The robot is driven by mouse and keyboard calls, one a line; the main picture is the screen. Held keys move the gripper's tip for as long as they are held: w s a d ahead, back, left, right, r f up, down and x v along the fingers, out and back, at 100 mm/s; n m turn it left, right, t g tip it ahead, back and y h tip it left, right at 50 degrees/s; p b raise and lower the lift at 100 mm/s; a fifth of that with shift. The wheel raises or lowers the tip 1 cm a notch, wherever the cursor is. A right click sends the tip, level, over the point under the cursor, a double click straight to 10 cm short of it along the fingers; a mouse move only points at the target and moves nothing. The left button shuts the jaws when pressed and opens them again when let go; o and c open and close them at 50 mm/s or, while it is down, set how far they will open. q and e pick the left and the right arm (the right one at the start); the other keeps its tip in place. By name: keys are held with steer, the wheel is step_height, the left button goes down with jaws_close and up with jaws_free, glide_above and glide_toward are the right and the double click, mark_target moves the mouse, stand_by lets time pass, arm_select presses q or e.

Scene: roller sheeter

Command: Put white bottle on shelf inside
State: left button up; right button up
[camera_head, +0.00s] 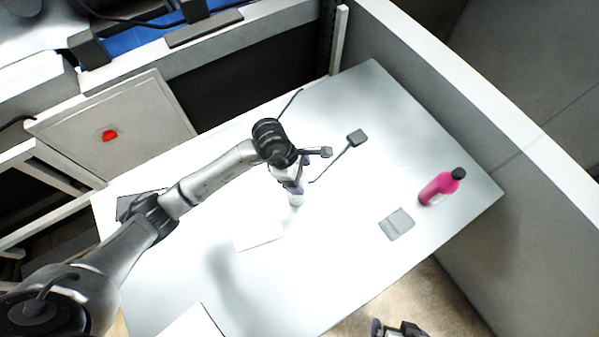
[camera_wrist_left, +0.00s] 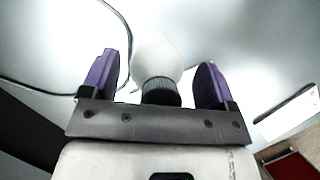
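The white bottle (camera_wrist_left: 157,55) with a dark ribbed cap shows between the two purple-lined fingers of my left gripper (camera_wrist_left: 160,80) in the left wrist view. A visible gap separates the bottle from each finger, so the gripper is open around it. In the head view my left gripper (camera_head: 297,187) points down over the middle of the white table (camera_head: 350,240). A small part of the white bottle (camera_head: 296,200) shows below it; the rest is hidden by the gripper. My right gripper (camera_head: 398,330) shows only partly at the bottom edge. I cannot identify the shelf.
A thin cable with a small dark block (camera_head: 357,137) lies behind my left gripper. A grey partition (camera_head: 450,100) borders the table's right side.

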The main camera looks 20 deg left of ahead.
arm_select(q)
steer(key=shift+r, duration=0.1)
steer(key=w+b+v, duration=0.1)
steer(key=v, duration=1.1)
steer(key=shift+s, duration=0.45)
